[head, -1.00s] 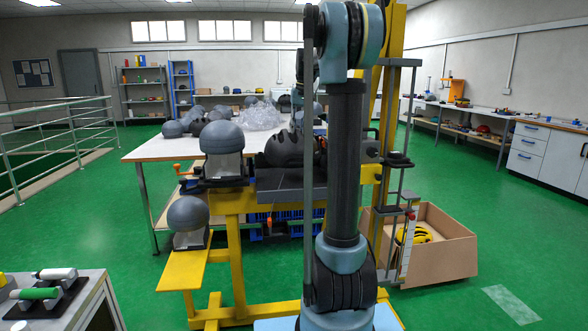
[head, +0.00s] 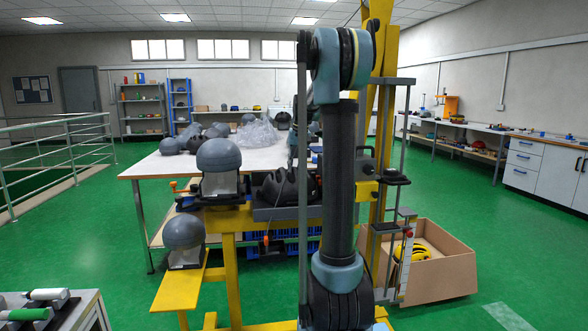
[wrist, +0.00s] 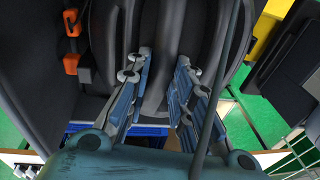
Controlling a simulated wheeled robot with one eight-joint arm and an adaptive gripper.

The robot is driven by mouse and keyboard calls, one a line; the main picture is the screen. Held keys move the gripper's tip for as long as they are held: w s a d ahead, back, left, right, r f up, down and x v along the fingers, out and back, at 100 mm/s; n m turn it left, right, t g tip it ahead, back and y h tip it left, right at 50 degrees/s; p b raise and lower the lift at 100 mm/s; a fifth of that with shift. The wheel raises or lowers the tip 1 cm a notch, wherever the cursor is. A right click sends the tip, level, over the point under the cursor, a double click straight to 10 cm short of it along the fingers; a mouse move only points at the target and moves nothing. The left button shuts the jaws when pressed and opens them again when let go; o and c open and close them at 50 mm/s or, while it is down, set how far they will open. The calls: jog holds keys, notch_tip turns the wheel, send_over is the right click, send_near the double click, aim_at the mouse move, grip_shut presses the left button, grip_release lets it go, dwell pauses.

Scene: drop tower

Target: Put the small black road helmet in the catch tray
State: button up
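The small black road helmet (head: 282,187) is ribbed and dark. It sits low over the grey catch tray (head: 280,214) on the yellow tower frame, left of my arm. Its lower part is behind the tray's front wall, so I cannot see whether it touches the floor of the tray. In the wrist view, a black rib of the helmet (wrist: 160,85) fills the narrow gap between the blue-padded fingers of my gripper (wrist: 162,58), which appear shut on it. My arm hides the gripper in the head view.
A grey dome headform (head: 218,156) stands close left of the tray, and another (head: 184,232) on a lower yellow ledge. The tower's rails (head: 402,140) rise at right. A cardboard box (head: 442,272) holds a yellow helmet (head: 412,252). A white table (head: 155,168) stands behind.

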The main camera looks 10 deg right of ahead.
jog(key=shift+o, duration=1.3)
jog(key=shift+r, duration=0.1)
notch_tip(320, 180, up, 12)
jog(key=s+d, duration=0.1)
jog(key=shift+s+d, duration=0.2)
jog(key=s+a+f, duration=0.1)
jog(key=s+f, duration=0.5)
jog(key=s, duration=0.6)
jog(key=s+a+f, duration=0.2)
jog(key=s+f, duration=0.4)
jog(key=s, duration=0.6)
jog(key=s+f+h, duration=0.1)
jog(key=s+f, duration=1.7)
jog(key=f, duration=0.1)
jog(key=shift+s+f+n+t, duration=0.35)
jog(key=shift+s+n+t, duration=0.05)
